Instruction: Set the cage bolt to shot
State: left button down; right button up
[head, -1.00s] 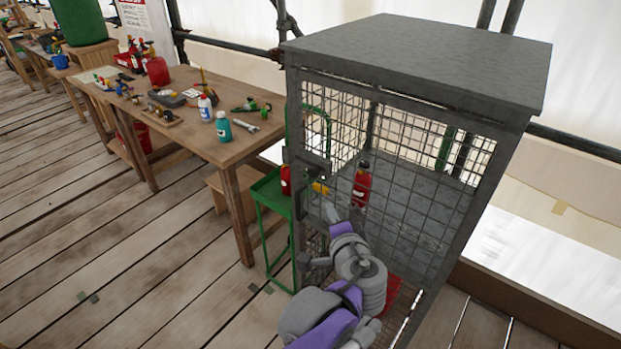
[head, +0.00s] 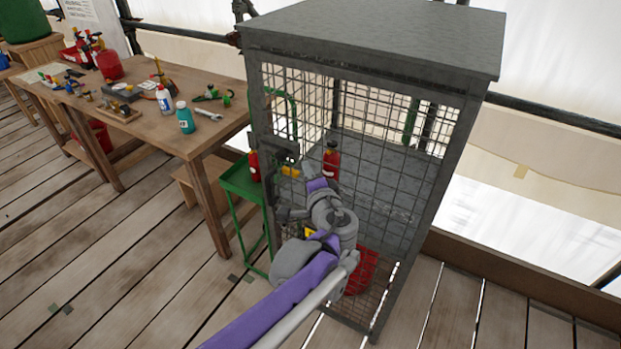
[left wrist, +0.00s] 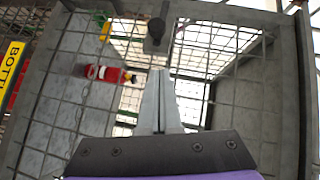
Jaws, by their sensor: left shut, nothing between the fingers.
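The cage (head: 374,40) is a tall grey metal box with wire mesh sides and a solid top. Dark latch hardware (head: 285,152), which looks like the cage bolt, sits on its left front post. In the left wrist view a dark rounded knob (left wrist: 155,30) stands just beyond the fingertips; a gap seems to show between them. I cannot tell whether the bolt is shot or drawn. My left gripper (head: 309,172) is in front of the mesh, just right of and below the latch. Its fingers (left wrist: 160,74) are together and empty.
Red bottles (head: 331,160) show near the mesh, one also in the left wrist view (left wrist: 105,73). A red bucket (head: 361,270) is low in the cage. A green stand (head: 243,184) and a cluttered wooden workbench (head: 150,125) are left. Open plank floor lies in front.

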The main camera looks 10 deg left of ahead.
aim_at(278, 154)
pick_arm(q)
jog(key=shift+w+a+f, duration=0.3)
jog(key=shift+w+a, duration=0.5)
jog(key=shift+a, duration=0.1)
jog(key=shift+w+a+f, duration=0.3)
jog(key=shift+w+a, duration=0.5)
jog(key=shift+a, duration=0.05)
jog(key=shift+w+a+f, duration=0.3)
jog(key=shift+w+a, duration=0.5)
jog(key=shift+a, duration=0.1)
jog(key=a, duration=0.2)
jog(key=w+a, duration=0.1)
jog(key=shift+w+a+p, duration=0.2)
jog(key=shift+a+p, duration=0.1)
jog(key=shift+a, duration=0.1)
jog(key=shift+d, duration=0.1)
jog(key=shift+r, duration=0.1)
